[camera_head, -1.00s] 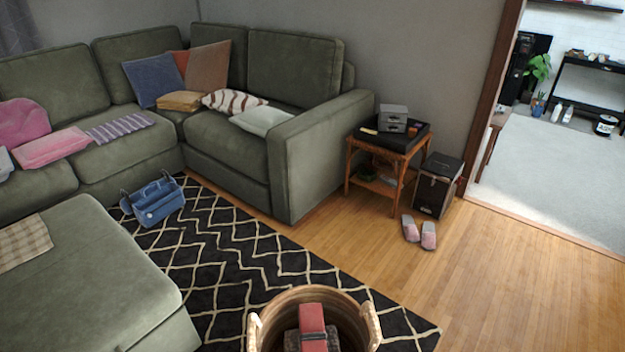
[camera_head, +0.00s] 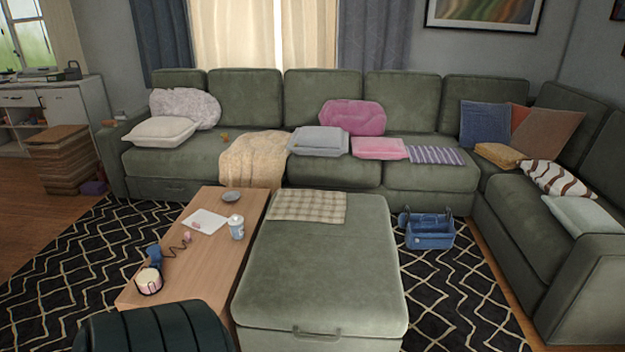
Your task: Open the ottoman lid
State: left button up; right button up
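The ottoman (camera_head: 325,265) is a large green upholstered block in the middle of the head view, right of the coffee table. Its lid looks closed and flat. A small handle (camera_head: 317,334) shows at the front edge of its lid. A folded checked cloth (camera_head: 308,206) lies on the far end of the lid. Neither of my grippers is in view.
A wooden coffee table (camera_head: 188,263) stands against the ottoman's left side, with a can, a paper and small items on it. A dark green rounded object (camera_head: 150,328) is at the front left. The sofa (camera_head: 430,178) closes off the back.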

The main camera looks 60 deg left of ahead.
aim_at(339, 286)
jog(key=u, duration=0.4)
jog(key=j+u, duration=0.1)
jog(key=u, duration=0.7)
jog(key=j+u, duration=0.1)
jog(key=u, duration=0.3)
